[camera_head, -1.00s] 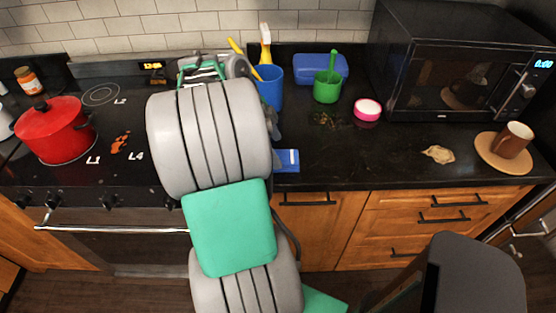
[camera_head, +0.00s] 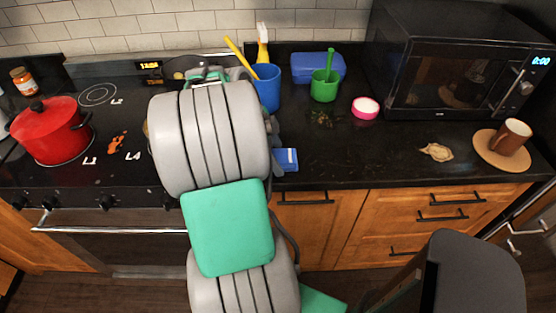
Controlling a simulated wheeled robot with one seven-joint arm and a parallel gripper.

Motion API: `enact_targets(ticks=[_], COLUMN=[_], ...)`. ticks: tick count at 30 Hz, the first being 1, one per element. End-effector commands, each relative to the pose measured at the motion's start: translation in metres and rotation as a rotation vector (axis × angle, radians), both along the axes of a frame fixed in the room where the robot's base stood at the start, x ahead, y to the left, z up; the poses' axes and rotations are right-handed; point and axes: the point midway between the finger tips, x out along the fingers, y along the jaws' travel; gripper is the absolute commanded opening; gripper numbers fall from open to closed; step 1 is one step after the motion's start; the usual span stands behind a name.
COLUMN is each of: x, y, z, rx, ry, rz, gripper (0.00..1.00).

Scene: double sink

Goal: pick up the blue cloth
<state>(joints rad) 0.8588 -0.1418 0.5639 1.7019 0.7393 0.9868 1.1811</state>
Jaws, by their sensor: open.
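A crumpled slate-blue piece (camera_head: 276,137) shows at the right edge of my large grey arm link, on the black counter. It looks like the blue cloth, but most of it is hidden behind the arm. Only a green and grey part of my wrist shows above the link, near the wall.
Nearby are a small blue-and-white item (camera_head: 287,160), a blue cup (camera_head: 267,88), a green cup (camera_head: 324,87), a blue box (camera_head: 318,67) and a pink bowl (camera_head: 365,108). A red pot (camera_head: 48,130) stands left; a microwave (camera_head: 455,70) stands right. The counter's middle right is mostly clear.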

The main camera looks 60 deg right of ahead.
Motion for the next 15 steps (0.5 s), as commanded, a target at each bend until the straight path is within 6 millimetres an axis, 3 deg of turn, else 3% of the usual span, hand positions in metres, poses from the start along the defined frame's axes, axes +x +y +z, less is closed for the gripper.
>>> enact_targets(ticks=[8, 15], x=[0.0001, 0.0001], y=[-0.0001, -0.0001], z=[-0.0001, -0.0001], rx=[0.000, 0.000], ry=[0.000, 0.000], rz=[0.000, 0.000], gripper=[0.85, 0.65])
